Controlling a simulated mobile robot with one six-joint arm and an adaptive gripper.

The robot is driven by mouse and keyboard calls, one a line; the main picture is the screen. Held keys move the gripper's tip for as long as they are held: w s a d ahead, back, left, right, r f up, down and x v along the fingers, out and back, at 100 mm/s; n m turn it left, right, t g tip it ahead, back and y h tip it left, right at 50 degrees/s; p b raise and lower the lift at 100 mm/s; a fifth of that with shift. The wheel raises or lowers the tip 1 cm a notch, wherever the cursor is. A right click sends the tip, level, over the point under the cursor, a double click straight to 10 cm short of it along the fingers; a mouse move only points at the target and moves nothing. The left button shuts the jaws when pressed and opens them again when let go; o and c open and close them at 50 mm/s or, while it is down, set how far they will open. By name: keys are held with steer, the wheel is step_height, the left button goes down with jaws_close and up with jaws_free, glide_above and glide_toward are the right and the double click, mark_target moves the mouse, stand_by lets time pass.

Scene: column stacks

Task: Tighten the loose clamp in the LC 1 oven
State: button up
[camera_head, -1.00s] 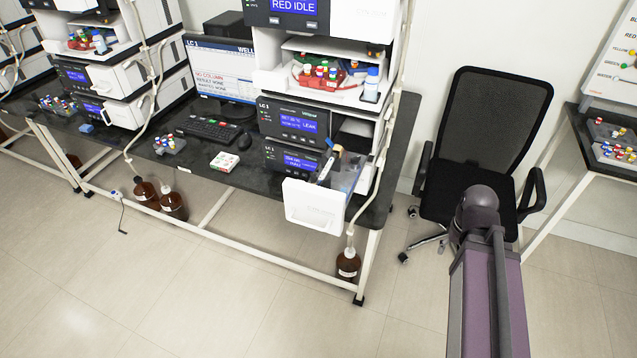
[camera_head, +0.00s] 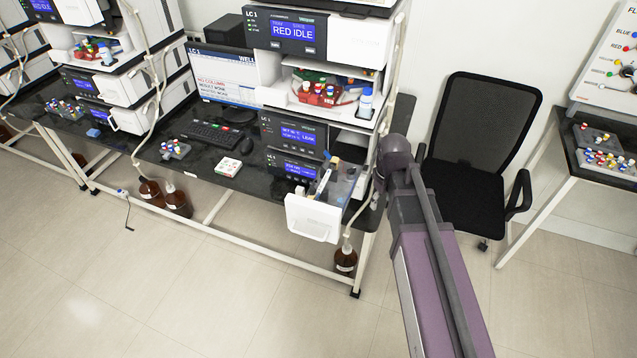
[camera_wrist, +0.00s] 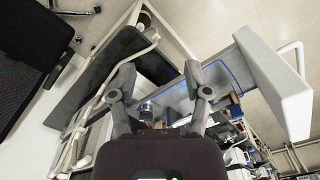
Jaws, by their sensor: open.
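The LC 1 oven's open drawer, with a white front (camera_head: 312,218), juts out from the lower right of the LC 1 stack (camera_head: 293,165). Small parts, including a blue-and-white piece (camera_head: 323,182), stand in it; I cannot tell the loose clamp among them. The white front (camera_wrist: 275,85) and a blue-edged clear wall (camera_wrist: 232,78) show at right in the wrist view. My gripper (camera_wrist: 160,82) is open, its fingers apart, with the drawer wall just right of the right finger. In the head view my gripper is hidden beyond my arm.
The LC 1 module above reads LEAK (camera_head: 293,134). A black chair (camera_head: 478,140) stands right of my arm. A cable runs down the stack's right side to a brown bottle (camera_head: 346,260) under the bench. A keyboard (camera_head: 213,136) and vial racks lie left. The floor in front is clear.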

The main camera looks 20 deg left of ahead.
mark_target(318, 196)
steer(key=a+r+n+p, duration=0.4)
steer(key=a+r, duration=0.1)
steer(key=a, duration=0.4)
steer(key=a+r+n+p, duration=0.3)
steer(key=a+r+p, duration=0.1)
steer(key=a, duration=0.5)
steer(key=shift+s+r+n, duration=0.25)
steer(key=shift+r+n, duration=0.15)
steer(key=shift+f, duration=0.15)
step_height(318, 196, down, 14)
steer(key=b, duration=1.3)
steer(key=shift+r, duration=0.25)
steer(key=shift+b, duration=0.3)
jaws_close()
